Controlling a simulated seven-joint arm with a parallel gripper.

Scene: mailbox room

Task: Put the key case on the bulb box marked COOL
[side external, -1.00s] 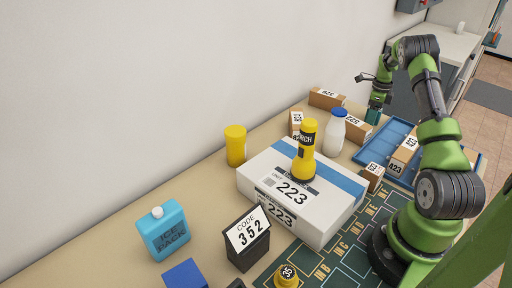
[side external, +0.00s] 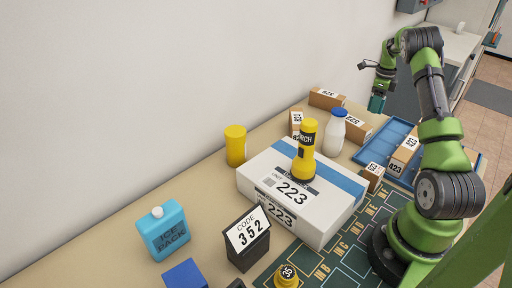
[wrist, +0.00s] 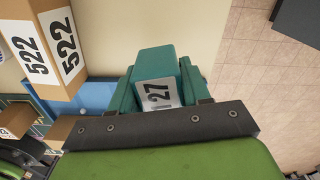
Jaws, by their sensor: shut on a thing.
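My gripper (wrist: 158,88) is shut on a teal block marked 127 (wrist: 155,62), seen between its teal fingers in the wrist view. In the side external view my gripper (side external: 377,103) is raised above the far end of the table, and the block cannot be told apart from the fingers. I cannot tell from its look whether this block is the key case. No box with a readable COOL mark shows, so I cannot tell which one is the bulb box.
A white box marked 223 (side external: 262,188) bears a yellow torch (side external: 304,160). A white bottle (side external: 335,137), small brown boxes (side external: 326,99) and a blue tray (side external: 375,155) stand at the far end. An ice pack (side external: 165,232) and a code 352 stand (side external: 247,245) are nearer.

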